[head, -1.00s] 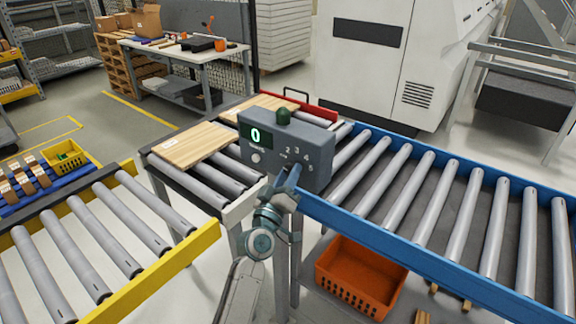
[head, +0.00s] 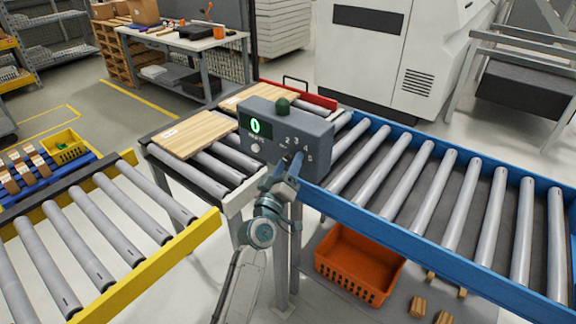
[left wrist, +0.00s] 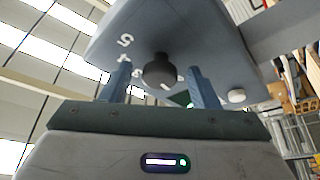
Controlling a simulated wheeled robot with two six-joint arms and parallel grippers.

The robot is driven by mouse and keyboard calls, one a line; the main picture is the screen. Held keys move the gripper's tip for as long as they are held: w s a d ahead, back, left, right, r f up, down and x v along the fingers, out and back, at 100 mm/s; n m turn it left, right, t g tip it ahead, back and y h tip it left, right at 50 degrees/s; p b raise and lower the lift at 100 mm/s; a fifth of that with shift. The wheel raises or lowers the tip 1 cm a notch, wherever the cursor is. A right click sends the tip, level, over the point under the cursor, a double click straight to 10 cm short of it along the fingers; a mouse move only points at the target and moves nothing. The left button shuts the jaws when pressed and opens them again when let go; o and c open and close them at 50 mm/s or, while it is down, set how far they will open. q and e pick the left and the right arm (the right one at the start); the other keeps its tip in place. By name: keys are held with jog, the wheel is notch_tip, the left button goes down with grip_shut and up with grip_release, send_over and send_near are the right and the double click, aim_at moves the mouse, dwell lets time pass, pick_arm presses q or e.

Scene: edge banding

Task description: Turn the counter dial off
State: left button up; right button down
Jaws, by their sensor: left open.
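The grey counter box (head: 287,138) stands on a post at the conveyor corner. Its green display (head: 256,127) reads 0, and the numbers 2 to 5 are printed around the dial. In the left wrist view the dark round dial (left wrist: 159,69) sits between the two blue fingers of my left gripper (left wrist: 157,82), with a gap on each side. The left gripper (head: 291,163) is open in front of the box face and hides the dial in the head view. The dial's pointer setting cannot be made out. My right gripper is out of view.
A white button (head: 255,147) is below the display and a green dome (head: 283,106) is on top of the box. Blue-railed rollers (head: 420,168) run right, yellow-railed rollers (head: 75,235) left. An orange crate (head: 357,262) is below. Boards (head: 195,133) lie behind.

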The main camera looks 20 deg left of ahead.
pick_arm(q)
jog(key=shift+s+f, duration=0.2)
jog(key=shift+s, duration=0.15)
jog(key=b+v, duration=0.4)
jog(key=v, duration=0.6)
jog(key=shift+r, duration=0.1)
